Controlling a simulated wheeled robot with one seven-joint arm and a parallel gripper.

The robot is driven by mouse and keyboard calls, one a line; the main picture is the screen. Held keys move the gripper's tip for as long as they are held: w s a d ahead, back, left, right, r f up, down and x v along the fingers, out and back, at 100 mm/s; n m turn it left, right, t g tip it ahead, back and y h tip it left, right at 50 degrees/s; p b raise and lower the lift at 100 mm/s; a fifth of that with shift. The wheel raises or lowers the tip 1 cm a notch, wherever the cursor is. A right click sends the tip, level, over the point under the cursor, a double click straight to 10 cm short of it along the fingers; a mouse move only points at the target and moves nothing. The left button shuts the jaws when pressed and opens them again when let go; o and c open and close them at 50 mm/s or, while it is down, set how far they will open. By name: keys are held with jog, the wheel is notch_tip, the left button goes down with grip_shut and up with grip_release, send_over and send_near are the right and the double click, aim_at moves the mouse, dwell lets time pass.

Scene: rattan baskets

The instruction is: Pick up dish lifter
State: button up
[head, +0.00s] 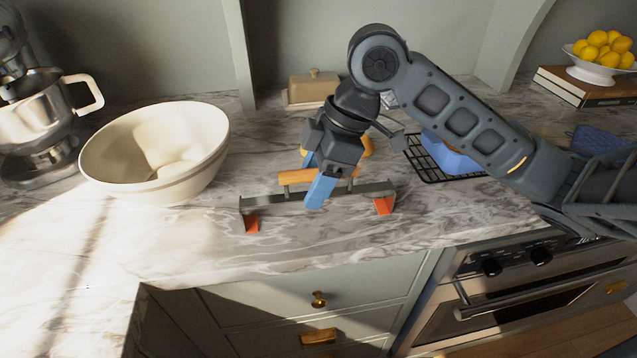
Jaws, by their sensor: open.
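The dish lifter (283,198) lies on the marble counter near its front edge in the head view. It is a long grey bar with a red end piece at each side and an orange handle along the top. My gripper (315,176) is over the middle of the lifter, pointing down, with its blue fingers apart. One blue finger shows in front of the orange handle, the other behind it. The handle's middle is partly hidden by my gripper. I cannot tell whether the fingers touch the handle.
A large cream bowl (200,150) stands left, beside a metal stand mixer (35,115). A butter dish (313,88) sits behind. A black rack (425,165) with a blue item is at right. The counter (190,235) is clear at front left.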

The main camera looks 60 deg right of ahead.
jog(key=shift+f+b, duration=0.25)
jog(key=shift+b, duration=0.15)
jog(key=shift+c, duration=0.4)
grip_shut()
dwell(0.5)
